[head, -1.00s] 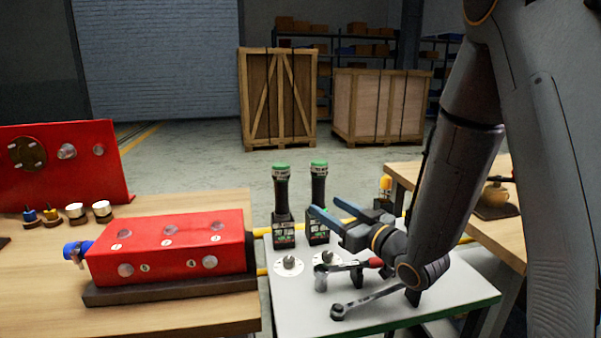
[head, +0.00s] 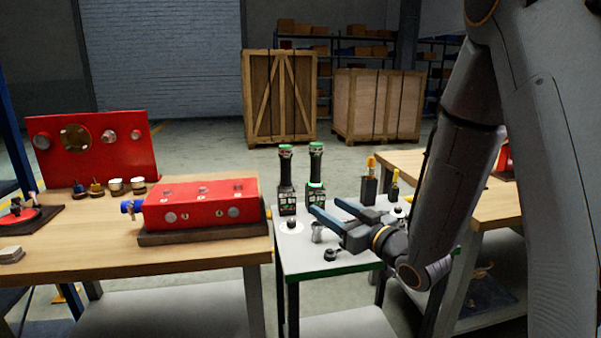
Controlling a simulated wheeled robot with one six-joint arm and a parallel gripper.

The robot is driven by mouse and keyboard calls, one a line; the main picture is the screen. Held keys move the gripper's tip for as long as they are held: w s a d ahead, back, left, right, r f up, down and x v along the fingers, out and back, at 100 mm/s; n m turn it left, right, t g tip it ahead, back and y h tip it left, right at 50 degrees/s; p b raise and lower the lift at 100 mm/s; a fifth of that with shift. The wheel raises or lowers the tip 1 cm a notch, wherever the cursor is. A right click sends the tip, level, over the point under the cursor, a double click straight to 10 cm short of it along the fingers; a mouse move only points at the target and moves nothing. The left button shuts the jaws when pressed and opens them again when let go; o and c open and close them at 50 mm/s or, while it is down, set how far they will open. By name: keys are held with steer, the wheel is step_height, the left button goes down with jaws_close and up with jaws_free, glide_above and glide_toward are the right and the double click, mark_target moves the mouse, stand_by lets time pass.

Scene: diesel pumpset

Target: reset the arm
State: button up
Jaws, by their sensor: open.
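My arm comes down from the upper right in the head view. My gripper (head: 326,206) has two blue fingers spread apart, with nothing between them. It points left and away over the small grey table (head: 330,262), close to the black tools. Two black tools with green tops, the left one (head: 286,180) and the right one (head: 316,175), stand upright at the back of that table. My arm hides part of the table's right side.
A red block (head: 205,206) sits on the left wooden bench (head: 190,258), with a red panel (head: 97,147) behind it. Another wooden bench (head: 483,212) stands at the right. Wooden crates (head: 280,98) stand on open floor at the back.

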steer(key=s+d+f+m+g+h+p, duration=0.2)
steer(key=s+d+f+m+g+h, duration=0.2)
steer(key=s+d+f+g+h, duration=0.5)
steer(key=s+d+m+g, duration=0.1)
steer(key=s+g, duration=0.2)
steer(key=s, duration=0.6)
steer(key=s+d+r+m+g+h+p, duration=0.1)
steer(key=s+m+g, duration=0.1)
steer(key=s, duration=0.8)
steer(key=shift+d+g, duration=0.25)
steer(key=shift+g, duration=0.15)
steer(key=shift+r, duration=0.1)
